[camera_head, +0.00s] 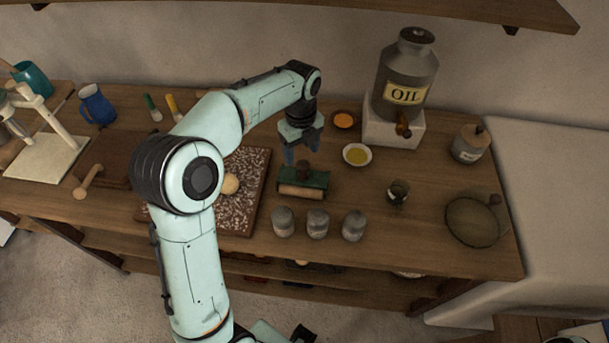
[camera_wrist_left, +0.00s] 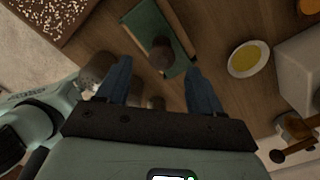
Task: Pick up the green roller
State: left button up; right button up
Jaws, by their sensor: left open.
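The green roller (camera_head: 315,180) lies on the wooden counter (camera_head: 350,262), right of a speckled board. It has a green body, a tan cylinder along its front edge and a dark round knob on top. My left gripper (camera_head: 302,150) is above it and just behind it, pointing down. In the left wrist view the gripper's blue fingers (camera_wrist_left: 157,85) are apart, and the knob of the green roller (camera_wrist_left: 150,22) shows between and beyond the fingertips. Nothing is held. My right gripper is not clearly in view.
Three grey shakers (camera_head: 317,223) stand in front of the roller. A bowl of yellow liquid (camera_head: 357,155) and an orange bowl (camera_head: 344,120) sit to its right. The oil can (camera_head: 403,75) stands on a white block (camera_head: 392,130). A speckled board (camera_head: 247,195) lies left.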

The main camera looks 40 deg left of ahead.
aim_at(303, 163)
pick_arm(q)
notch_tip(303, 163, down, 3)
jog(key=shift+w+r, duration=0.1)
jog(key=f, duration=0.5)
jog(key=shift+d+b, duration=0.25)
jog(key=shift+b, duration=0.05)
jog(key=c, duration=1.1)
jog(key=shift+c, duration=0.2)
jog(key=shift+r, duration=0.1)
